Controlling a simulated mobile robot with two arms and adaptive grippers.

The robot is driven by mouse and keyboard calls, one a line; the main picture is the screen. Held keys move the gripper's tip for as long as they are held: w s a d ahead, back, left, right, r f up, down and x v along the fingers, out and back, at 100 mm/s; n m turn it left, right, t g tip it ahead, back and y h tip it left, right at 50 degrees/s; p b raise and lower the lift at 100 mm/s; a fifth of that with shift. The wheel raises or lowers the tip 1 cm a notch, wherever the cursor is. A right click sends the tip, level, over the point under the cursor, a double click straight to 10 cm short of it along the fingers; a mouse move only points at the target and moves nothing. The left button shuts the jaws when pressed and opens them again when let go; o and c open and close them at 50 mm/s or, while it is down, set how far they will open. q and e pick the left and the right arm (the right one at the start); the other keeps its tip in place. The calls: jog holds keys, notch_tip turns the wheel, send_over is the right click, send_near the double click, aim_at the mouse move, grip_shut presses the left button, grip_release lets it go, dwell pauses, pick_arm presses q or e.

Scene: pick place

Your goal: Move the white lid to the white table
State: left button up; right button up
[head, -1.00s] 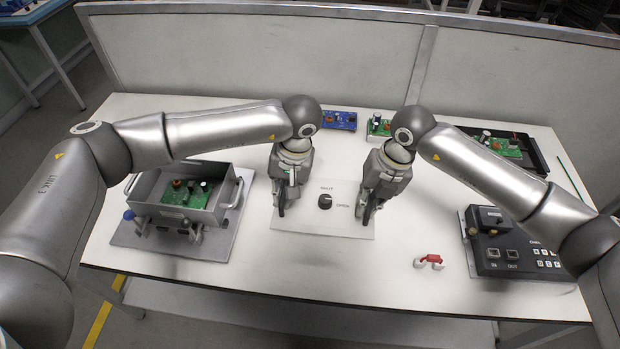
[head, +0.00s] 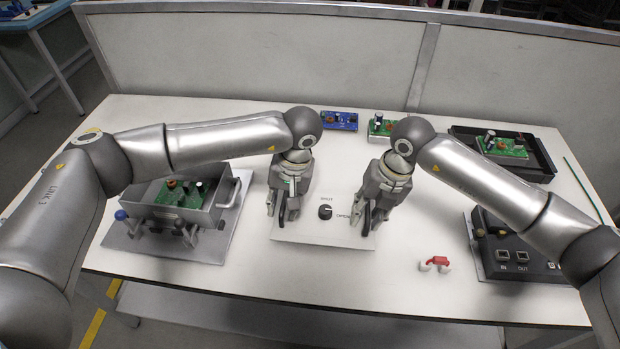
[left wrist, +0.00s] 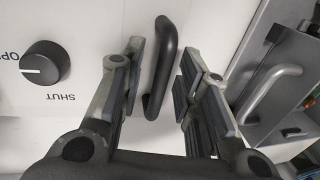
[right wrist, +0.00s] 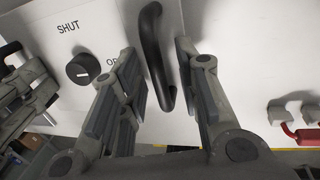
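The white lid (head: 323,236) is a flat panel with a black knob, lettering and black handles, on or just above the white table (head: 330,284) in its middle. My left gripper (head: 284,212) is open over the lid's left side. In the left wrist view, the left black handle (left wrist: 162,65) stands between its spread fingers. My right gripper (head: 362,216) is open over the lid's right side. In the right wrist view, the right black handle (right wrist: 153,50) stands between its fingers. The grippers partly hide the handles in the head view.
A grey metal box (head: 176,213) with a green circuit board stands left of the lid. A black control box (head: 520,262) is at the right. A red-and-white part (head: 435,264) lies front right. Circuit boards and a black tray (head: 541,164) are at the back.

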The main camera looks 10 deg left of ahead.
jog(key=shift+r, duration=0.1)
pick_arm(q)
notch_tip(320, 180, up, 12)
jog(key=d, duration=0.2)
jog(key=shift+d, duration=0.15)
pick_arm(e)
notch_tip(320, 180, up, 12)
jog(key=d, duration=0.2)
jog(key=shift+d+f, duration=0.2)
pick_arm(q)
jog(key=shift+f, duration=0.1)
jog(key=shift+f, duration=0.1)
pick_arm(e)
jog(key=shift+f, duration=0.1)
